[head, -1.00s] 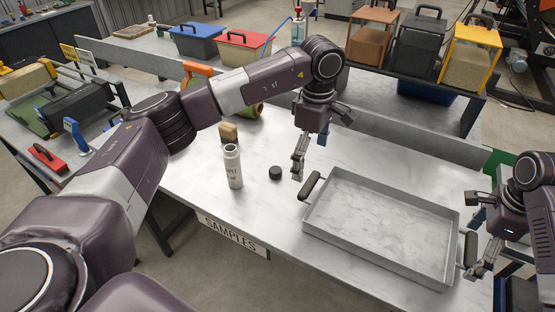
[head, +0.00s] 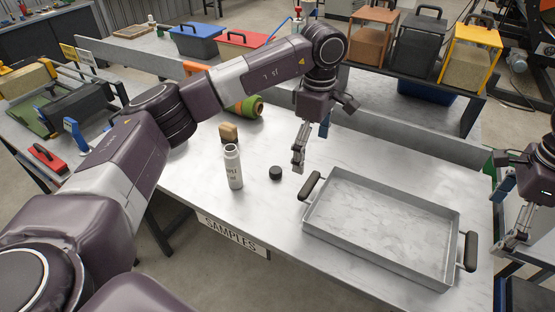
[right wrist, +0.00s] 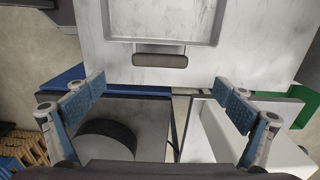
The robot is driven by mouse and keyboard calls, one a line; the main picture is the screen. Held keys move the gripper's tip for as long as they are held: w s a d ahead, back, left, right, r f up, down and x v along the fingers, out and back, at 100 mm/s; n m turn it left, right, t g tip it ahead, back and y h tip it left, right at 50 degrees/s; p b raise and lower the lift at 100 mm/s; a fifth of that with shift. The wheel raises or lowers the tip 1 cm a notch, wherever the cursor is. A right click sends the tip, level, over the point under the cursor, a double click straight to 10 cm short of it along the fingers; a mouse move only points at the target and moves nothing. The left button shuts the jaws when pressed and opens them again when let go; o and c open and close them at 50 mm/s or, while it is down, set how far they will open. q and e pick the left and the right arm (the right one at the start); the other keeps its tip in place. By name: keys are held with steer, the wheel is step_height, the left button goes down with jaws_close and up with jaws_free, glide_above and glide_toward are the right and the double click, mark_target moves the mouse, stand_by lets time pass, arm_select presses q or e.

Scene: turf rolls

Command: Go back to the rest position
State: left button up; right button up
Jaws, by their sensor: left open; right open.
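My left gripper (head: 311,147) is open and empty above the table, behind the black cap and the tray's left handle. My right gripper (head: 508,214) is open and empty, off the tray's right side. In the right wrist view its jaws (right wrist: 160,100) are spread wide with nothing between them, short of the tray's dark handle (right wrist: 160,60). The grey metal tray (head: 318,222) lies on the white table (head: 400,150) and looks empty. A white bottle (head: 233,168) stands upright without a cap, and a black cap (head: 275,173) lies to its right.
Caddies in blue (head: 195,45), red (head: 240,42), brown, black and yellow (head: 470,55) stand at the back. A SAMPLES sign (head: 230,235) hangs on the front edge.

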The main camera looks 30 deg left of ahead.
steer(key=shift+r, duration=0.55)
